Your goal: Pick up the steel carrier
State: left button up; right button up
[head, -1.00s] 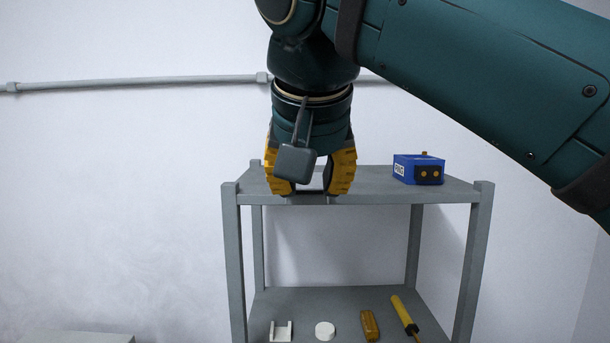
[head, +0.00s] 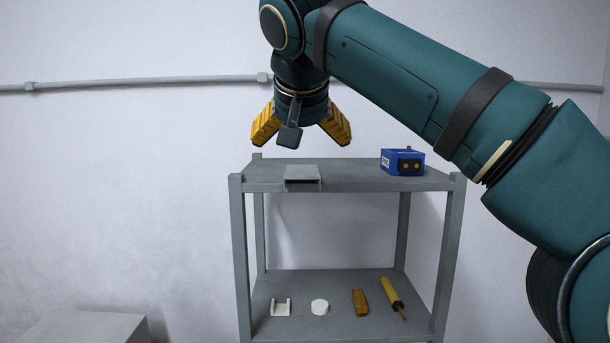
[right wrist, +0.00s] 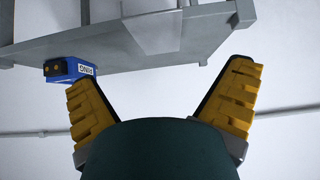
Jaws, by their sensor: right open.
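A grey open-ended metal piece, which looks like the steel carrier (head: 302,174), rests on the top shelf of a grey rack at its front edge, left of centre. Its dark opening faces me. It also shows in the right wrist view (right wrist: 153,30), at the top. My right gripper (head: 301,140) is above the carrier, apart from it, with its yellow fingers spread wide and nothing between them. The open fingers also show in the right wrist view (right wrist: 165,75). My left gripper is not in view.
A blue box (head: 402,162) stands on the top shelf (head: 350,178), right of the carrier. The lower shelf holds a white bracket (head: 281,308), a white disc (head: 319,307), an amber block (head: 360,302) and a yellow-handled tool (head: 391,292). A pipe (head: 150,84) runs along the wall.

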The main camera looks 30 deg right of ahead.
aim_at(302, 170)
jog(key=x, duration=0.9)
jog(key=shift+s+d+f+b, duration=0.1)
jog(key=shift+f+b, duration=0.05)
jog(key=shift+b, duration=0.25)
jog(key=c, duration=1.4)
